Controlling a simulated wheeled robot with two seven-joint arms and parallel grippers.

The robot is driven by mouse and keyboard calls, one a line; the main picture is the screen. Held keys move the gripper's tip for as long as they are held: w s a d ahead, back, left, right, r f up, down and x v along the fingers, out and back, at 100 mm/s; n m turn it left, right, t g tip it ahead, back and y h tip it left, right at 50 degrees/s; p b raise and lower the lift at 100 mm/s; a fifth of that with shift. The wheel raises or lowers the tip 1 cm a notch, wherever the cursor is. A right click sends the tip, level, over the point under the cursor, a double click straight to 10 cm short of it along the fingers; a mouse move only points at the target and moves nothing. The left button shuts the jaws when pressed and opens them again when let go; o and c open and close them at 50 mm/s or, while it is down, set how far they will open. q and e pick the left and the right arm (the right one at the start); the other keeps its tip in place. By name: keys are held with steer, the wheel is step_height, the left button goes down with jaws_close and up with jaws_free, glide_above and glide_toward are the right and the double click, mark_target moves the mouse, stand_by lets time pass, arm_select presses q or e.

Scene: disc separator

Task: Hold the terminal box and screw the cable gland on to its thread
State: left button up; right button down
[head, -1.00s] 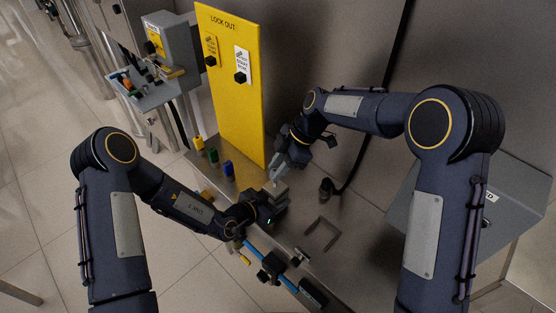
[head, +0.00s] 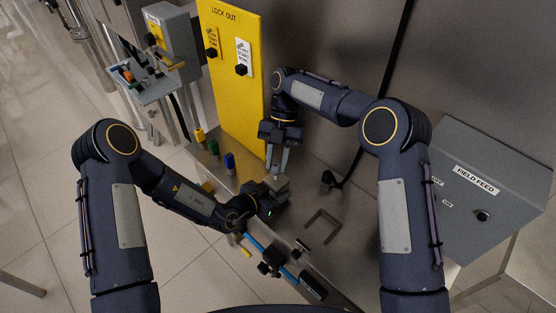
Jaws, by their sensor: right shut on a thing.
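The grey terminal box (head: 279,186) is small in the head view, on the steel bench in the middle. My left gripper (head: 268,196) is at its near left side and partly covers it. Whether its jaws are closed on the box is not clear. My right gripper (head: 277,170) points down just above and behind the box. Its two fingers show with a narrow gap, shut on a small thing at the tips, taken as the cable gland. The gland and the thread are too small to make out.
Yellow (head: 199,135), green (head: 214,148) and blue (head: 229,162) pieces stand along the bench's back left. A yellow lock-out board (head: 235,100) rises behind. A dark U-shaped bracket (head: 321,229) lies right of the box.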

steer(key=shift+a+n+h, duration=0.1)
steer(key=shift+n+h, duration=0.5)
steer(key=shift+n, duration=0.4)
steer(key=shift+f, duration=1.3)
steer(key=shift+d+m+y, duration=0.2)
steer(key=shift+m+y, duration=0.4)
steer(key=shift+m, duration=0.6)
steer(key=shift+m+y, duration=0.3)
steer(key=shift+m, duration=0.1)
steer(key=m+t+y, duration=0.1)
steer(key=m, duration=0.2)
steer(key=shift+s, duration=0.1)
steer(key=shift+r, duration=0.1)
